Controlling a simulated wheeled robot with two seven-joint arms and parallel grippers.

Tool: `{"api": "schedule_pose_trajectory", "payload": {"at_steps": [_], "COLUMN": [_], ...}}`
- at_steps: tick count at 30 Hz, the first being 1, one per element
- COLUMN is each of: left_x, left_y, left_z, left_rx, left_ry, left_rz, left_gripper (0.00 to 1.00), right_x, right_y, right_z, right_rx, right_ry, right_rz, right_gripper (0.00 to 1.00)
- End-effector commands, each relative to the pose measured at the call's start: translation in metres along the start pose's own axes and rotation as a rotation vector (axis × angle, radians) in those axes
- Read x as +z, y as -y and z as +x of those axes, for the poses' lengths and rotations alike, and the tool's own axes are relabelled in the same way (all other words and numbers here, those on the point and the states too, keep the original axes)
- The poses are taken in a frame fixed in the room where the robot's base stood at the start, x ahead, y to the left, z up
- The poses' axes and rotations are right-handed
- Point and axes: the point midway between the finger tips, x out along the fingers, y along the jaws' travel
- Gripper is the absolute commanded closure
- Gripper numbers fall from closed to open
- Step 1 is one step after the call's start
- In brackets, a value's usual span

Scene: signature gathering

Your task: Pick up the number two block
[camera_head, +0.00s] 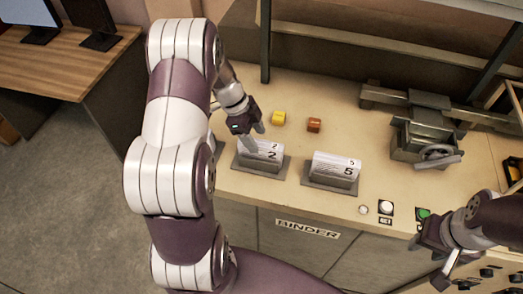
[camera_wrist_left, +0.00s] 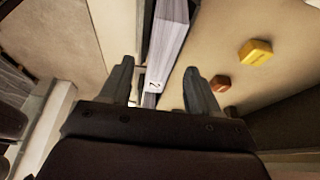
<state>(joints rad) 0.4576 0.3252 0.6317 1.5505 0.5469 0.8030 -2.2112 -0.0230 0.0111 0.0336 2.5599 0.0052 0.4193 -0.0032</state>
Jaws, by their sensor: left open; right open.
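The number two block (camera_head: 262,152) is a white stack of sheets marked 2. It stands in a grey holder (camera_head: 277,167) on the counter, left of a similar block marked 5 (camera_head: 336,167). In the left wrist view the number two block (camera_wrist_left: 170,42) extends up between the fingers. My left gripper (camera_head: 250,142) is open at the left end of this block; its fingers (camera_wrist_left: 160,85) show on either side of it, and I cannot tell whether they touch it. My right gripper (camera_head: 440,262) is open and empty near the counter's front right.
A yellow block (camera_head: 278,118) and an orange-brown block (camera_head: 314,125) lie behind the holders. A grey-green machine with a wheel (camera_head: 428,135) stands at the right. A white button (camera_head: 386,207) and a green button (camera_head: 423,214) sit near the front edge. Free counter lies between the blocks and the machine.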

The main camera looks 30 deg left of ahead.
Motion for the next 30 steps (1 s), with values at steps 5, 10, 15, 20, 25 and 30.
{"api": "schedule_pose_trajectory", "payload": {"at_steps": [5,10,15,20,25,30], "left_x": [-0.005,-0.003,-0.003,-0.003,-0.003,-0.002], "left_y": [0.0,0.001,0.001,0.001,0.001,0.001], "left_z": [0.029,0.042,0.042,0.042,0.043,0.044], "left_rx": [0.005,0.001,0.001,0.001,0.001,0.001], "left_ry": [-0.001,0.001,0.001,0.001,0.001,0.0], "left_rz": [-0.002,-0.001,-0.001,-0.001,-0.001,-0.001], "left_gripper": [0.38,0.38,0.38,0.38,0.38,0.38], "right_x": [-0.004,-0.003,-0.003,-0.003,-0.003,-0.003], "right_y": [0.0,0.0,0.0,0.0,0.0,0.0], "right_z": [-0.028,-0.028,-0.028,-0.026,-0.024,-0.021], "right_rx": [0.0,0.0,0.0,0.0,0.0,0.0], "right_ry": [-0.001,0.0,0.0,0.0,0.0,0.0], "right_rz": [0.0,0.0,0.0,0.0,0.0,0.0], "right_gripper": [0.57,0.57,0.57,0.57,0.57,0.57]}}
